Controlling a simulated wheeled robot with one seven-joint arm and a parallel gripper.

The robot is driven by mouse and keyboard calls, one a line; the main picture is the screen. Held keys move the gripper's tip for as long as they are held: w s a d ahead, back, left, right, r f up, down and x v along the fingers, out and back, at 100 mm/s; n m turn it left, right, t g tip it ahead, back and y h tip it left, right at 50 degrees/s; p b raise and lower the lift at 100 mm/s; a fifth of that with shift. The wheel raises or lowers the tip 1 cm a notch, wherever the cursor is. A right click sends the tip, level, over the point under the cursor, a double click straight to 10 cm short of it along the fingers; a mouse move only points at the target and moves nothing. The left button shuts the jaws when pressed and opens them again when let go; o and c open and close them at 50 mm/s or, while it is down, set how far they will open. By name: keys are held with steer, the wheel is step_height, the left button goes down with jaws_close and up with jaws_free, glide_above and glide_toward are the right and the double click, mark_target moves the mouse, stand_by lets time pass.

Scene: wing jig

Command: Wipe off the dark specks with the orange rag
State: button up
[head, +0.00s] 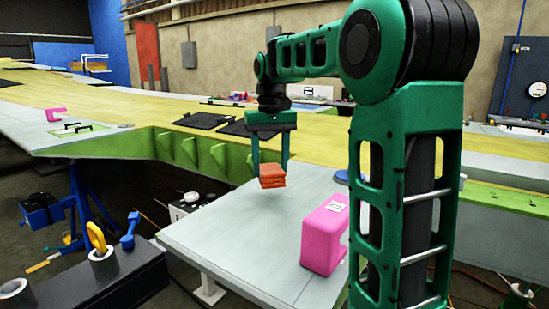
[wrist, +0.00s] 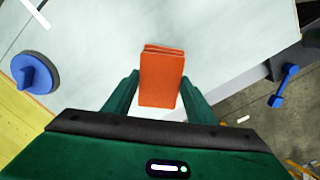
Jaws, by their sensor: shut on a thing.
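My gripper (head: 270,163) is shut on the folded orange rag (head: 272,176) and holds it above the pale grey panel (head: 220,235). In the wrist view the rag (wrist: 162,78) sits between the two green fingers, and its far end reaches out past the fingertips over the panel. I cannot make out any dark specks on the parts of the panel that show. My arm hides part of the panel's right side in the head view.
A pink block (head: 322,240) stands on the panel's right part. A blue round knob-like thing (wrist: 35,75) shows at left in the wrist view. A dark cart (head: 95,280) with tape rolls is at lower left. The yellow-green wing (head: 190,108) runs behind.

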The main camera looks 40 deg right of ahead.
steer(key=shift+r, duration=1.5)
